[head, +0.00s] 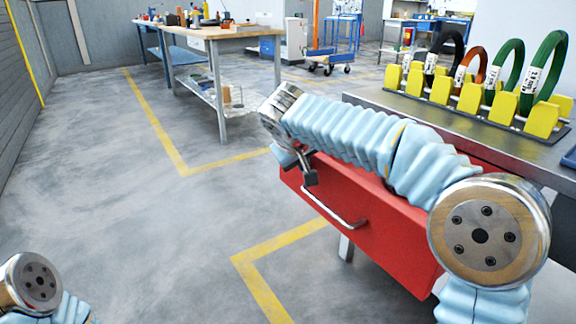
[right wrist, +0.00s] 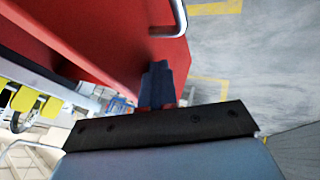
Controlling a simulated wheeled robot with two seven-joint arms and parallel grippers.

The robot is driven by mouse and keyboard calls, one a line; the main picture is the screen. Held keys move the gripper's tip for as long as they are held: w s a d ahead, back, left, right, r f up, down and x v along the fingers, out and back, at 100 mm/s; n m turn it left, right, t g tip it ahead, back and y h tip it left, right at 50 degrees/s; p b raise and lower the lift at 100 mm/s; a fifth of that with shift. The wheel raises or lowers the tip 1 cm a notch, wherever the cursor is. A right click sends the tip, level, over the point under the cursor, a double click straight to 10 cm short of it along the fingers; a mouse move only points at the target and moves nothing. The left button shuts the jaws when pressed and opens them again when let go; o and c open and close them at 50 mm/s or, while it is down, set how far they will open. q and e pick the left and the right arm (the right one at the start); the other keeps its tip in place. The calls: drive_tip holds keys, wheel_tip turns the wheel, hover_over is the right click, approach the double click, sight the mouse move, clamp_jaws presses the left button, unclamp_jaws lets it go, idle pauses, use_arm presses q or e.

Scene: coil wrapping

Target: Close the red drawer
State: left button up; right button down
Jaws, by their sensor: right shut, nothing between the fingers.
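The red drawer (head: 385,235) is under the workbench at the right in the head view, with its front standing out from below the bench top. My arm hides much of its upper part, so how far it is out is hard to tell. Its metal handle (head: 334,211) runs along the front. My right gripper (head: 310,179) is shut and empty, close to the far left end of the drawer front, near the handle. In the right wrist view, the shut fingers (right wrist: 157,85) are beside the red drawer (right wrist: 95,40), with the handle (right wrist: 181,18) above; contact is unclear. My left gripper is out of view.
The workbench top (head: 400,101) carries a yellow rack (head: 470,97) with several coils, including green ones (head: 545,70). Another workbench (head: 230,32) with tools stands at the back. The grey floor with yellow lines (head: 175,155) is clear at the left.

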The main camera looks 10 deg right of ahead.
drive_tip(key=w+d+p, duration=0.4)
drive_tip(key=d+p, duration=0.2)
drive_tip(key=d, duration=0.7)
drive_tip(key=w+d+p, duration=0.5)
drive_tip(key=d, duration=0.8)
drive_tip(key=shift+w+p, duration=0.2)
drive_tip(key=shift+p, duration=0.15)
drive_tip(key=shift+a, duration=0.15)
